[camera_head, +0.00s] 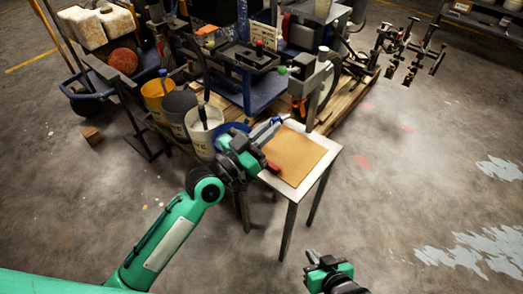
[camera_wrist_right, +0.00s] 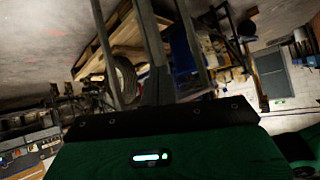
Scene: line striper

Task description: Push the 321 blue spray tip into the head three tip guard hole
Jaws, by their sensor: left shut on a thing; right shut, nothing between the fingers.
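My left gripper (camera_head: 268,130) is over the back left of a small table and shut on a small blue piece (camera_head: 281,118), which looks like the blue spray tip; its number is too small to read. The fingers partly hide it. The spray heads (camera_head: 420,52) hang on a bar at the upper right, well apart from the left gripper. Their tip guard holes are too small to make out, and I cannot tell which is head three. My right gripper (camera_head: 316,257) is low in the head view, in front of the table, shut and empty.
The small table has a tan mat (camera_head: 298,155) on top. A red item (camera_head: 272,167) lies at its left edge. Buckets (camera_head: 203,140) stand left of it, and a wooden pallet (camera_head: 338,100) with equipment is behind. The floor to the right is open.

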